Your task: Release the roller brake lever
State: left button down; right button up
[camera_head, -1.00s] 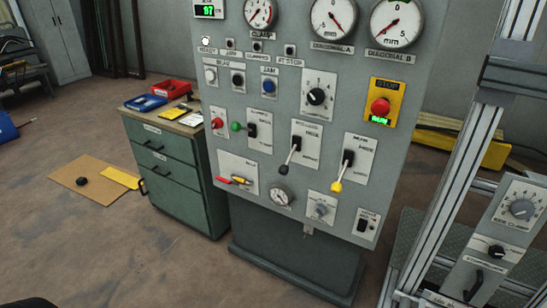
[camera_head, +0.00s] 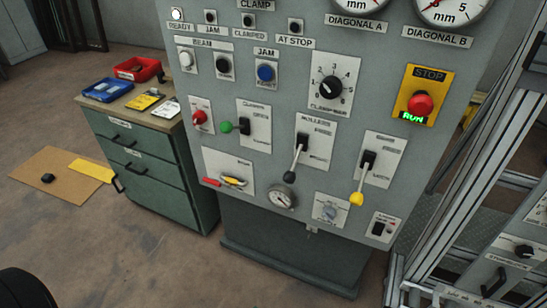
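The roller lever (camera_head: 296,162) is on a plate (camera_head: 317,131) headed ROLLERS, in the middle of the grey control panel (camera_head: 290,60). It has a black pivot block, a light rod and a black knob. The rod hangs down and slightly left, with the knob near the plate's lower edge. The plate's smaller position labels are too blurred to read surely. Neither of my grippers is in view, and nothing touches the lever.
A yellow-knobbed lever (camera_head: 358,192) is to the right and a green-knobbed lever (camera_head: 232,127) to the left. A red stop button (camera_head: 420,104) sits above a lit RUN sign. A green drawer cabinet (camera_head: 141,165) stands left; a metal frame (camera_head: 463,184) stands right.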

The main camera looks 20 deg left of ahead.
aim_at(289, 177)
jog(key=i+j, duration=0.2)
jog(key=j, duration=0.15)
jog(key=i+j, duration=0.45)
jog(key=j, duration=0.25)
